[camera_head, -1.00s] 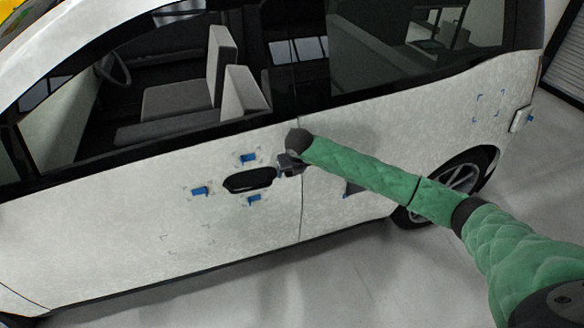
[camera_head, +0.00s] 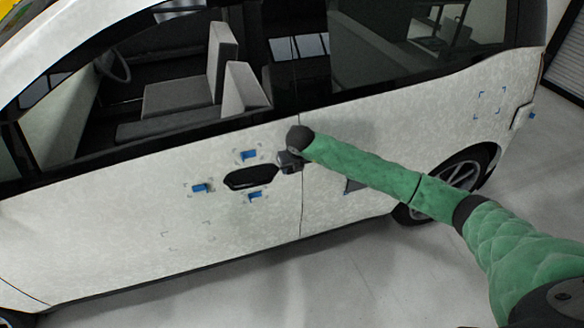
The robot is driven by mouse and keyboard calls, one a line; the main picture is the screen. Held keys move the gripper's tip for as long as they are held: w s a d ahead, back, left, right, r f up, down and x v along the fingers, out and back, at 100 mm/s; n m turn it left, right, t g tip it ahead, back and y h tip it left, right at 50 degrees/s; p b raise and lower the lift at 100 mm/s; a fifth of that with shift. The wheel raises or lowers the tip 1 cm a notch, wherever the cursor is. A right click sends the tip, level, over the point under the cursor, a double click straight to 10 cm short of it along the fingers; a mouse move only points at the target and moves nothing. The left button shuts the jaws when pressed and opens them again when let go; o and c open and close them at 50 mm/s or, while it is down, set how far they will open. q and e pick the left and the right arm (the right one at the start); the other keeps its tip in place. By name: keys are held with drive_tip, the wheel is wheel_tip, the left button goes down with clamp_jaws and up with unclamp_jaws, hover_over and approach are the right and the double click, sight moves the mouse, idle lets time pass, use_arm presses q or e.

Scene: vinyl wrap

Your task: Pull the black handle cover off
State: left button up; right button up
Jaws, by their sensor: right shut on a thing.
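The black door handle (camera_head: 251,178) sits in a dark oval recess on the white front door of the car. My right gripper (camera_head: 283,164) is at the right end of the handle, close to the door seam. It is shut on the black handle cover at that end; the small piece between the fingers is too dark and small to make out clearly. My right arm, in a green quilted sleeve, comes in from the lower right. My left gripper is not in view.
Blue tabs (camera_head: 200,188) stick to the door around the handle. A rear wheel (camera_head: 462,176) and another blue-marked area (camera_head: 489,103) lie to the right. The grey floor (camera_head: 300,285) in front of the car is clear.

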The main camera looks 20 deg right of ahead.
drive_tip(key=shift+s+r, duration=0.1)
drive_tip(key=shift+s, duration=0.45)
idle(0.4)
drive_tip(key=s+r, duration=0.1)
drive_tip(key=s, duration=0.5)
drive_tip(key=shift+s, duration=0.4)
idle(0.8)
drive_tip(key=shift+d+r, duration=0.1)
idle(0.5)
